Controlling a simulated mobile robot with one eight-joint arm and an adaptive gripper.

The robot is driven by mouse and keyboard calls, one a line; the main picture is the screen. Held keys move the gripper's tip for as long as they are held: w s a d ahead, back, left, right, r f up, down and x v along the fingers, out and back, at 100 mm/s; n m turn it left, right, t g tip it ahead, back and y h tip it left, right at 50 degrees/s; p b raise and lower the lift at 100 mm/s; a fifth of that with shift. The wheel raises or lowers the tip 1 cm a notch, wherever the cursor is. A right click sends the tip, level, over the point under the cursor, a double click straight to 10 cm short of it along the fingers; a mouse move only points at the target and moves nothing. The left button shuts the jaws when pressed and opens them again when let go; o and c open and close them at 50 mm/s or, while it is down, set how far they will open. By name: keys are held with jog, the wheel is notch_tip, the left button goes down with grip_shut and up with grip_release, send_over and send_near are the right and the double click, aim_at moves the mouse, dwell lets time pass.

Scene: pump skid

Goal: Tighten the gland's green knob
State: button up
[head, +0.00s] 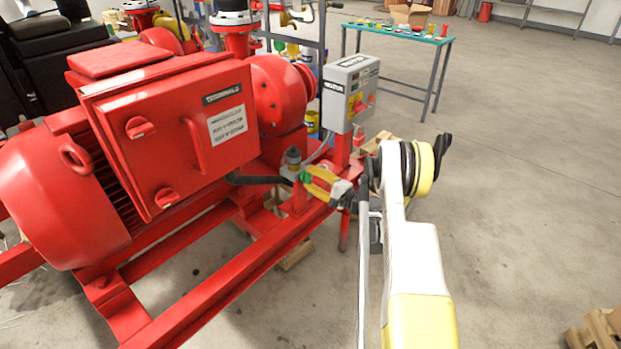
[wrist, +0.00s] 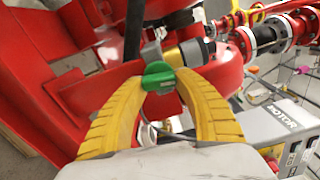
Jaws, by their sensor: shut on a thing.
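The green knob (wrist: 158,75) is in the middle of the wrist view, between the two yellow fingertips of my gripper (wrist: 161,81). My gripper is shut on the knob, with one finger on each side. In the head view my gripper (head: 311,180) reaches in from the right, and the green knob (head: 305,177) shows as a small patch at its tips. The gland (wrist: 188,53), a grey and brass-coloured fitting, is just behind the knob in the wrist view. In the head view a dark-topped grey fitting (head: 292,157) stands beside my gripper on the red skid.
A grey motor switch box (head: 349,92) on a red post stands close behind my gripper. A large red cabinet (head: 175,130) on the pump skid is to the left. A black cable (head: 255,180) runs toward the fitting. The floor at right is mostly open.

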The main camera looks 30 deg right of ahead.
jog(key=shift+m, duration=2)
jog(key=o, duration=1.2)
jog(key=shift+a, duration=0.1)
jog(key=shift+f, duration=0.1)
jog(key=shift+s, duration=0.1)
jog(key=v, duration=0.7)
jog(key=shift+s, duration=0.1)
